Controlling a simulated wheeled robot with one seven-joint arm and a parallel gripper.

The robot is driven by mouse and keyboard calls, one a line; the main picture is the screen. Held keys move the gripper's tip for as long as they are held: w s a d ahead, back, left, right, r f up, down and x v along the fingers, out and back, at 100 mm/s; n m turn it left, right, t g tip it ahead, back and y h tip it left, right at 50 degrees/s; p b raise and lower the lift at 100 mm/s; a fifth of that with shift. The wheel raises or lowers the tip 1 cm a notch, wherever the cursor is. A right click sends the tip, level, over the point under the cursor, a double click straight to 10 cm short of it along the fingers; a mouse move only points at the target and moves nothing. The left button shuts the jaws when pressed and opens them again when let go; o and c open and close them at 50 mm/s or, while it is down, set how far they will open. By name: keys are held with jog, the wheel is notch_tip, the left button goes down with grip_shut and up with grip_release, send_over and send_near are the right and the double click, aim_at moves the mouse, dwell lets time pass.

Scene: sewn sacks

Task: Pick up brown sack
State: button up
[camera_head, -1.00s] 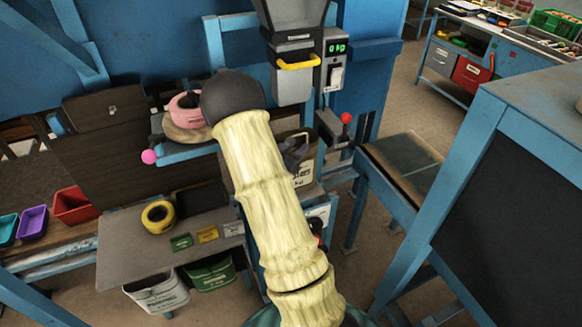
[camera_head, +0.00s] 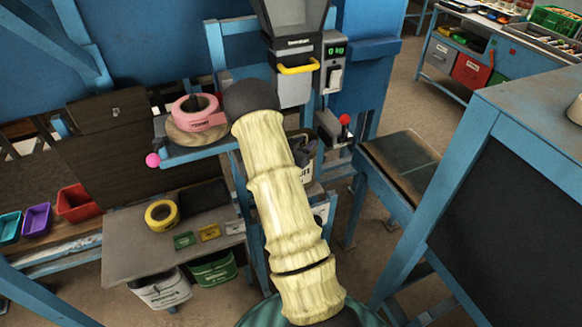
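A sack with a pale printed face (camera_head: 306,174) stands below the grey filling spout, mostly hidden behind my sleeved arm. Only its right part shows, and its brown colour is hard to confirm. My gripper (camera_head: 304,151) appears as a small dark shape at the sack's upper part, just right of my arm. Its fingers are too small and covered to tell whether they are open or shut, or whether they touch the sack.
The grey spout (camera_head: 296,88) with a yellow handle (camera_head: 298,66) hangs above. A blue shelf holds pink tape (camera_head: 198,112). A grey bench (camera_head: 135,250) holds yellow tape (camera_head: 161,215). A dark-topped table (camera_head: 402,160) and blue-framed panel (camera_head: 520,210) stand at the right.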

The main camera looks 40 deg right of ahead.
dwell(0.4)
grip_shut()
dwell(1.2)
